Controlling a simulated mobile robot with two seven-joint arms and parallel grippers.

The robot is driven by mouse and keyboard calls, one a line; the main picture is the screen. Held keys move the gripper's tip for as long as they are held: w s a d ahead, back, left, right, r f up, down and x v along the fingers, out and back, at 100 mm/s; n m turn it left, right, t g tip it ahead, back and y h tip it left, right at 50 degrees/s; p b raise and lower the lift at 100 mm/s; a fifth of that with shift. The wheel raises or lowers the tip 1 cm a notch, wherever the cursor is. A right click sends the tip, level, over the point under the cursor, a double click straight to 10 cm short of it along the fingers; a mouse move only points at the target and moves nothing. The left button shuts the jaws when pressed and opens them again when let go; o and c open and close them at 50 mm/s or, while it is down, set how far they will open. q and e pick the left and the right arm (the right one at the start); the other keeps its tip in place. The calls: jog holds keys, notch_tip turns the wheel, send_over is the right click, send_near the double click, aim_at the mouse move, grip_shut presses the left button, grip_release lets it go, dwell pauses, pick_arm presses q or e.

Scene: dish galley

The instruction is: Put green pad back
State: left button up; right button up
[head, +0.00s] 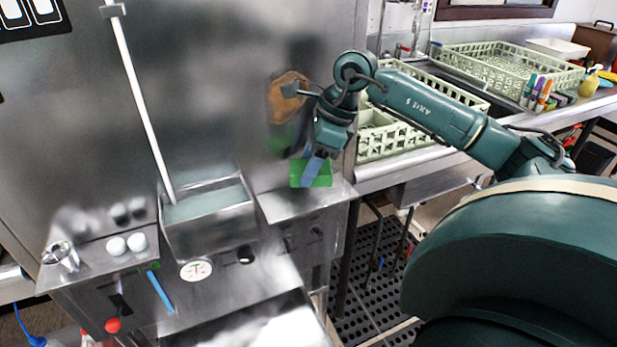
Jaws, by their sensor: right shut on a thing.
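The green pad (322,176) is a small bright green block at the middle of the head view. My right gripper (312,170) points down and is shut on the green pad, with its blue finger across the pad's front. The pad is at the right steel ledge (300,204) of the dish machine; I cannot tell whether it touches the ledge or hangs just above it. My left gripper is not in view.
A steel box (212,228) with a white rod stands left of the ledge. Two white knobs (127,244) and a metal cup (60,255) sit further left. Green racks (505,66), markers (537,93) and a yellow bottle (590,82) are at the back right.

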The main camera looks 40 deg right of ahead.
aim_at(309, 198)
notch_tip(309, 198, down, 5)
jog(key=shift+r, duration=0.2)
jog(key=shift+w+f+p, duration=0.15)
jog(key=shift+p, duration=0.3)
jog(key=shift+f, duration=0.25)
jog(key=o, duration=0.5)
jog(key=shift+c, duration=0.2)
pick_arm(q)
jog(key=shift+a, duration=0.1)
pick_arm(e)
jog(key=shift+o, duration=0.8)
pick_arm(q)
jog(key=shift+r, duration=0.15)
pick_arm(e)
jog(key=shift+r, duration=0.1)
jog(key=shift+d+r, duration=0.1)
jog(key=shift+r, duration=0.1)
pick_arm(q)
jog(key=shift+b, duration=0.4)
pick_arm(e)
jog(key=v, duration=1.1)
jog(key=shift+r, duration=0.35)
